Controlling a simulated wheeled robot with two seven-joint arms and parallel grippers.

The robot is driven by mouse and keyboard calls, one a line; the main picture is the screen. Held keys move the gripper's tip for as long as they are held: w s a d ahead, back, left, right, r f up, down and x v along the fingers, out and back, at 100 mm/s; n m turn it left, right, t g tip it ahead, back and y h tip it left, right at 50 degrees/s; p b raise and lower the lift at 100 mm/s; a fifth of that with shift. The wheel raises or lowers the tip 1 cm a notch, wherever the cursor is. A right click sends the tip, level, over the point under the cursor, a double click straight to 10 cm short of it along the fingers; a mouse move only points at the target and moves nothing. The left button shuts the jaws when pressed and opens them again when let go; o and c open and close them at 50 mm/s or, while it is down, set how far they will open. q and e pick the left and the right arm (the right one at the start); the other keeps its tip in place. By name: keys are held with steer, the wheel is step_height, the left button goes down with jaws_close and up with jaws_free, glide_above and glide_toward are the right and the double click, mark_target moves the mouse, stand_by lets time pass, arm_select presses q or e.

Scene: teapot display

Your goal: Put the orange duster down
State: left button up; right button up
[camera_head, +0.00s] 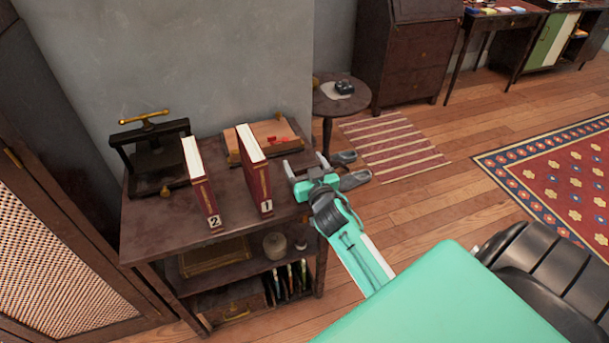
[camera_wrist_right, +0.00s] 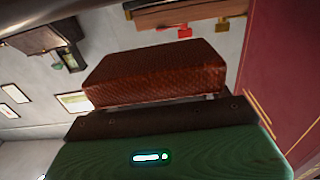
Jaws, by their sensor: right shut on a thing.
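My right gripper (camera_head: 305,166) is at the right end of the table top, just right of the book marked 1 (camera_head: 254,172). In the right wrist view a reddish-brown textured block (camera_wrist_right: 155,75), which I take as the orange duster, sits in front of the gripper's green body. It is held in the shut jaws. I cannot make the duster out in the head view, nor tell whether it touches the table. The red book cover (camera_wrist_right: 282,65) is close on the right of the wrist view. My left gripper is not in view.
The dark table (camera_head: 160,228) also bears the book marked 2 (camera_head: 201,184), a black press (camera_head: 152,150) and a shallow wooden box (camera_head: 283,146) with red items. A small round table (camera_head: 362,97) stands behind. The table's front strip is mostly clear.

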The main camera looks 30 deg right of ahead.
step_height(320, 180, down, 4)
steer(key=shift+r+b, duration=0.15)
steer(key=shift+b, duration=0.15)
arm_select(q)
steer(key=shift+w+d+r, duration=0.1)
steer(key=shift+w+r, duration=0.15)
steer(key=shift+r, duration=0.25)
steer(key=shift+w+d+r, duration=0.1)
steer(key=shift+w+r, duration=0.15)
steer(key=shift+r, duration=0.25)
arm_select(e)
steer(key=o, duration=0.9)
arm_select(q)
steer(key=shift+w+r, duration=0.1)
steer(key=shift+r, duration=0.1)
